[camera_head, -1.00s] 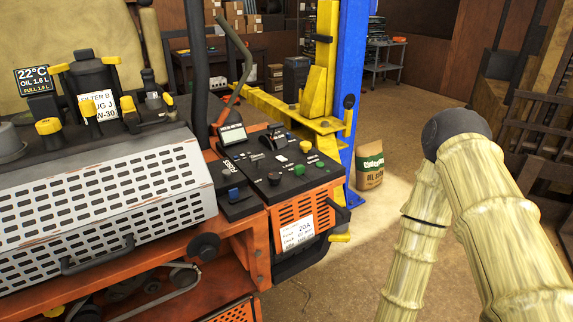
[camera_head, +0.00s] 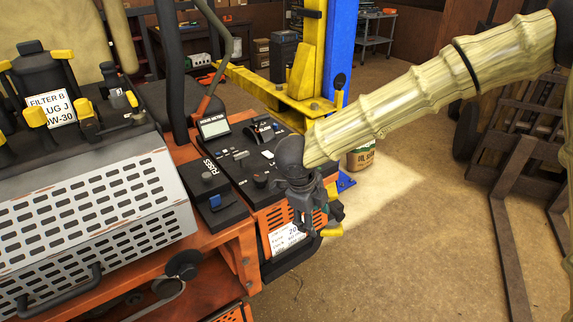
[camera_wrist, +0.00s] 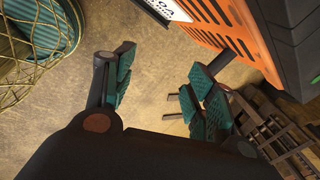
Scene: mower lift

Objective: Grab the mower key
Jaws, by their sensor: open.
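I cannot make out the mower key for certain in either view. My gripper (camera_head: 303,228) hangs pointing down at the panel's front right corner, in front of the orange vented face, and hides part of that corner. In the wrist view my gripper (camera_wrist: 160,88) is open and empty, with bare floor between its teal pads. The orange vented face (camera_wrist: 225,28) is beyond the right finger, with a dark bar beside it.
A white perforated cover (camera_head: 90,225) with a black handle fills the left. A yellow and blue lift post (camera_head: 338,50) stands behind the panel, with a paper sack (camera_head: 361,158) at its foot. Dark forks and racks (camera_head: 515,180) stand at right. The floor in front is clear.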

